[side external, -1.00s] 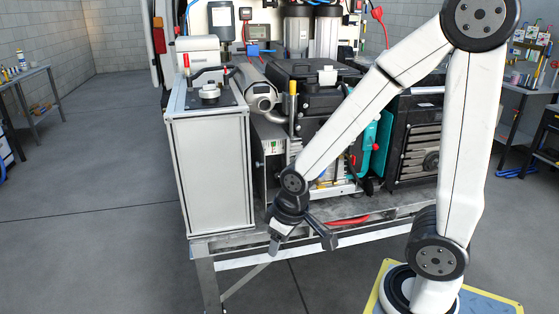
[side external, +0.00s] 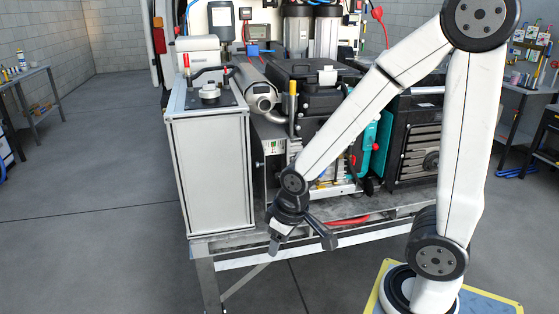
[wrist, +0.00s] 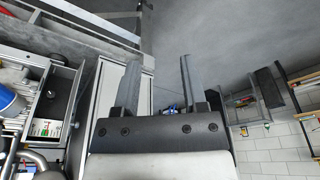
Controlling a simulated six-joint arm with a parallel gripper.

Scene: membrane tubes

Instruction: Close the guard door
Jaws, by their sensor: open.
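A pale panel in a grey metal frame (side external: 208,178), which looks like the guard door, stands upright at the left end of the bench. In the wrist view the framed panel (wrist: 112,92) is just left of and partly behind my gripper's left finger. I cannot tell for sure whether it is ajar. My gripper (side external: 302,243) is open and empty, low in front of the bench edge and right of the panel. In the wrist view its fingers (wrist: 159,62) are spread wide with nothing between them. Contact with the panel is not visible.
An open compartment (side external: 273,168) with small items lies right of the panel. Black machines (side external: 415,140) and a teal case (side external: 378,145) fill the bench behind my arm. The metal bench frame (side external: 235,262) runs below my gripper.

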